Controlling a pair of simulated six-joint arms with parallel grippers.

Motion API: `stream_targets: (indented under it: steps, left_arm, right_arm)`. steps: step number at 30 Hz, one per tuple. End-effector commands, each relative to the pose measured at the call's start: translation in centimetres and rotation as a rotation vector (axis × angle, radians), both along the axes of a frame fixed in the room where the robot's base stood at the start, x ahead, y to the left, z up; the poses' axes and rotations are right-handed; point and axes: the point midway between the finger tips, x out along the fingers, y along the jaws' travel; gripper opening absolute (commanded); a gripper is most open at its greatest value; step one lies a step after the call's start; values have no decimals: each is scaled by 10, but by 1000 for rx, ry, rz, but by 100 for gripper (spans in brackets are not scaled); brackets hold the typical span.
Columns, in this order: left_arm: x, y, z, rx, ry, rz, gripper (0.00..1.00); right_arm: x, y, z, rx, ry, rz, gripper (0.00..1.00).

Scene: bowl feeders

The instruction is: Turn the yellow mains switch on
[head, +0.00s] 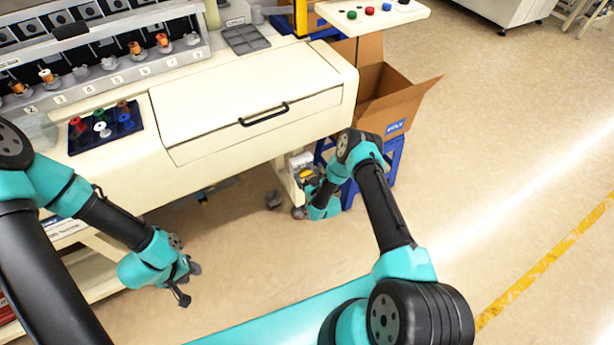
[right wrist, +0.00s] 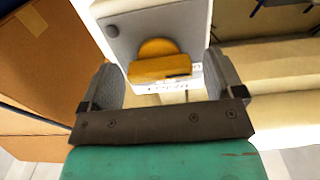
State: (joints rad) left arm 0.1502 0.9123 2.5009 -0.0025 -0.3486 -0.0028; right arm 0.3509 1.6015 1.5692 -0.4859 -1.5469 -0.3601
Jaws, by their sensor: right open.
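The yellow mains switch (right wrist: 160,67) is a round yellow knob with a bar grip on a light grey box (right wrist: 140,25). In the right wrist view the bar lies nearly level across the picture. In the head view the switch (head: 306,174) shows small at the machine's leg, partly covered by my right arm. My right gripper (right wrist: 164,68) is open, with one finger on each side of the knob and a visible gap to each. A printed label below the knob is partly hidden. My left gripper (head: 182,284) hangs empty over the floor at the left; its jaw opening is unclear.
The cream machine body with a handled drawer (head: 250,105) stands above the switch. A cardboard box (head: 390,100) on a blue stool (head: 388,165) stands right beside my right gripper. The floor in front is open.

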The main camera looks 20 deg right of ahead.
Motion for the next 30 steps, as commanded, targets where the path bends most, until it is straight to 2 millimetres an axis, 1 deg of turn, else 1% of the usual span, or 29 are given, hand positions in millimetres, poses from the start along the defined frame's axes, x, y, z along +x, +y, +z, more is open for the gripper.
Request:
stream_targets:
  steps: [2, 17, 18, 24, 30]
  left_arm:
    - [0, 0, 0, 0, 0, 0, 38]
    - [0, 0, 0, 0, 0, 0, 38]
    - [0, 0, 0, 0, 0, 0, 38]
    - [0, 0, 0, 0, 0, 0, 38]
    - [0, 0, 0, 0, 0, 0, 38]
  right_arm:
    - [0, 0, 0, 0, 0, 0, 87]
    - [0, 0, 0, 0, 0, 0, 39]
    - [0, 0, 0, 0, 0, 1, 38]
    - [0, 0, 0, 10, 1, 1, 38]
    - [0, 0, 0, 60, 9, 1, 38]
